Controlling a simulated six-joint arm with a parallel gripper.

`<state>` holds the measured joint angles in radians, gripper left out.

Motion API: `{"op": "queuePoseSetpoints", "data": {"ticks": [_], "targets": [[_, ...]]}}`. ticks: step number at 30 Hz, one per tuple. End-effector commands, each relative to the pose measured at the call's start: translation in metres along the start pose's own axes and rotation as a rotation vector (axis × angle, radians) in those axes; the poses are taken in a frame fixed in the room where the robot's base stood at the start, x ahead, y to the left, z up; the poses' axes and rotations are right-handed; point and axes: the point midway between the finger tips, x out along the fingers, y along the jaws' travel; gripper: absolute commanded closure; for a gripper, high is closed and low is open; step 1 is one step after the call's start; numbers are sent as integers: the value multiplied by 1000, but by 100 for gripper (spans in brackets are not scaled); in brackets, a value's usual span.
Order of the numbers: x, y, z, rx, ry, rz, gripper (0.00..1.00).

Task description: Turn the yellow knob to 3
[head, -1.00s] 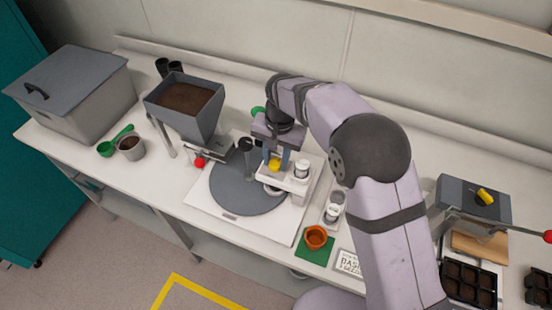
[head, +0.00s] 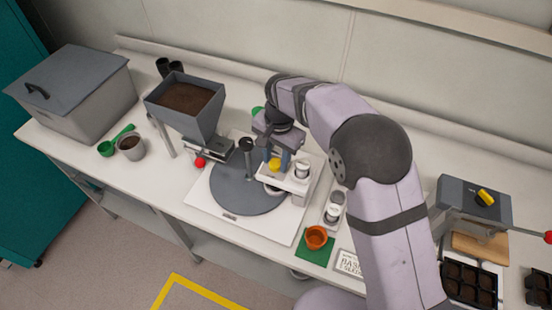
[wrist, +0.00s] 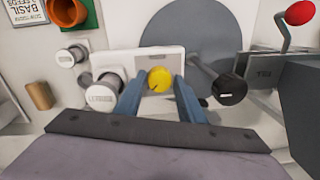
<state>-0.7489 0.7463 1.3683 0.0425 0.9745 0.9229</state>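The yellow knob (head: 275,164) sits on the white housing (wrist: 120,62) beside the grey round turntable (head: 228,190). In the wrist view the knob (wrist: 159,79) shows face on, with a small dark mark on it; I cannot read a number there. My gripper (head: 275,160) is over the housing, its two blue-grey fingers on either side of the knob. In the wrist view the fingertips (wrist: 159,84) flank the knob with a small gap showing at each side, so the gripper looks open around it. The scale around the knob is too small to read.
White-capped cylinders (wrist: 103,93) stand left of the fingers in the wrist view. A black-topped post (wrist: 229,88) stands close on the right. An orange pot (head: 316,237) stands on a green mat at the front.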

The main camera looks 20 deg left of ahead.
Motion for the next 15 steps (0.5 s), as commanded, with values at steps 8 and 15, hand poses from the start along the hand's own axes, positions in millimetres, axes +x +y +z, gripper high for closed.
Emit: {"op": "queuePoseSetpoints", "data": {"ticks": [8, 15], "targets": [[0, 0, 0, -1, -1, 1, 51], [-8, 0, 0, -1, 1, -1, 51]]}}
